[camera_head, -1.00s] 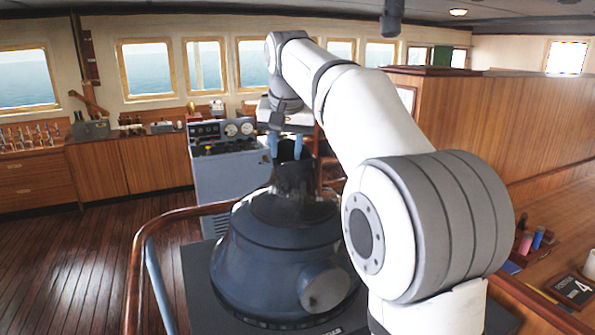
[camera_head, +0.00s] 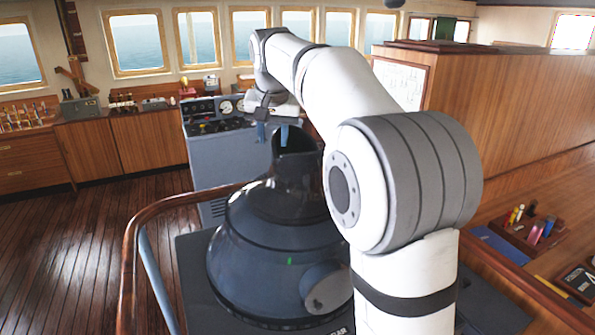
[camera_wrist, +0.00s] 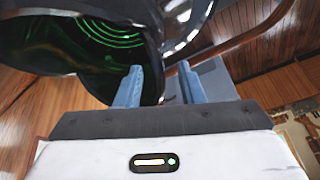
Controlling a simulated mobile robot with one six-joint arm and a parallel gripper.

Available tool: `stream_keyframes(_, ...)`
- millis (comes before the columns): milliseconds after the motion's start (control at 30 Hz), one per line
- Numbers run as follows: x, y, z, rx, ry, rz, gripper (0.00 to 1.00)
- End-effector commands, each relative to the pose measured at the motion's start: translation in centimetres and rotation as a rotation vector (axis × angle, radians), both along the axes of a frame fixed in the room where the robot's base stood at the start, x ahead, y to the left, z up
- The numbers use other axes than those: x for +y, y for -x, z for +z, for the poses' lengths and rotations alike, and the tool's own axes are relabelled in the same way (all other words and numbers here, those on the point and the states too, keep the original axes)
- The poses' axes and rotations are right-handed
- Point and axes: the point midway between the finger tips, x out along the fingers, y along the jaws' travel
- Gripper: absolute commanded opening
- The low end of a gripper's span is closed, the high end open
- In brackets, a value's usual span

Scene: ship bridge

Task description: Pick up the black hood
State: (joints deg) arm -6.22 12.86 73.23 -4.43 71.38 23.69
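The black hood (camera_head: 292,158) rises as an upright tube from the dark blue domed radar console (camera_head: 240,250), below and slightly right of my gripper (camera_head: 273,132) in the head view. In the wrist view the hood (camera_wrist: 72,62) fills the upper left, with green rings glowing inside its opening. My gripper (camera_wrist: 160,86) has its two blue fingers apart. The left finger overlaps the hood, and part of the dark wall shows between the fingers. I cannot tell whether a finger touches it.
A wooden handrail (camera_head: 130,245) curves around the console's left side. A grey instrument cabinet (camera_head: 210,155) stands behind it. A wooden partition (camera_head: 490,100) and a desk with a pen holder (camera_head: 530,228) are on the right. The plank floor at left is clear.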

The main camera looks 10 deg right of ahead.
Motion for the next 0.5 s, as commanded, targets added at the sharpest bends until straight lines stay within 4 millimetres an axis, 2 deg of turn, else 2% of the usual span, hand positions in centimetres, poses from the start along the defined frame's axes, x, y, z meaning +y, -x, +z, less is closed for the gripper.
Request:
stream_keyframes(200, -0.2, -0.9, -2.3, 0.001, 0.0, -0.004, 0.35)
stream_keyframes(467, -0.3, -1.0, -2.6, -0.002, 0.0, -0.006, 0.35)
stream_keyframes(500, -0.3, -1.0, -2.6, -0.001, 0.0, -0.005, 0.32)
